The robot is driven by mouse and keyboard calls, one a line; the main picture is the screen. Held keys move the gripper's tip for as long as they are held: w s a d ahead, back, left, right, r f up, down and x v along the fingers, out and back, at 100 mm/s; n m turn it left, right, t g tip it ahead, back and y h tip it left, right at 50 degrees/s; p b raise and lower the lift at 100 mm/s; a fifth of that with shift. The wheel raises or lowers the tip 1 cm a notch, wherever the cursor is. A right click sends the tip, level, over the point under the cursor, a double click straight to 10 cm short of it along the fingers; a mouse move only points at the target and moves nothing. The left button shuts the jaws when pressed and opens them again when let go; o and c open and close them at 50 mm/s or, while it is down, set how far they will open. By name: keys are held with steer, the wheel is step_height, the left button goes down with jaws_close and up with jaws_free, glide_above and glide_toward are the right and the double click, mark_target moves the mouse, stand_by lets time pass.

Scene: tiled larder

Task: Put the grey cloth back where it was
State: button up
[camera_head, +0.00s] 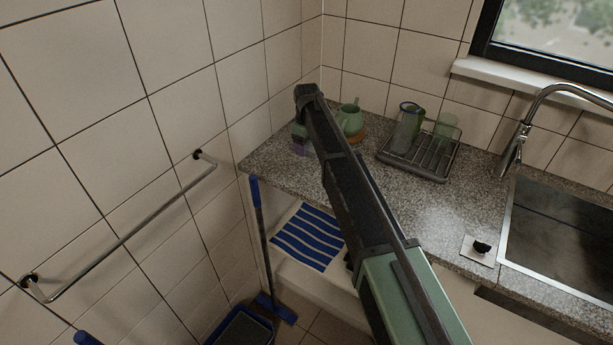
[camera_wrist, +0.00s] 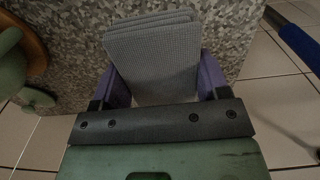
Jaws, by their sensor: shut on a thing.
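The grey cloth (camera_wrist: 152,48) shows in the wrist view as a folded, ribbed stack between my gripper's two purple fingers. My gripper (camera_wrist: 162,72) is shut on it, over the granite counter near its edge. In the head view my gripper (camera_head: 300,147) is at the counter's back left corner, mostly behind my own arm. I cannot make out the cloth there. I cannot tell whether the cloth touches the counter. A metal rail (camera_head: 130,234) on the left wall is bare.
A green teapot (camera_head: 350,120) on a wooden base stands close beside my gripper. A dish rack (camera_head: 420,160) holds green glassware. A blue-handled broom (camera_head: 261,225) stands by the counter's left end. A blue-striped cloth (camera_head: 306,238) lies below the counter. The sink (camera_head: 560,230) is at right.

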mark_target(307, 164)
step_height(307, 164, down, 6)
steer(key=b, duration=0.4)
steer(key=shift+r, duration=0.25)
steer(key=shift+f, duration=0.15)
steer(key=o, duration=0.8)
step_height(307, 164, up, 13)
steer(key=p, duration=1.2)
steer(key=shift+f, duration=0.3)
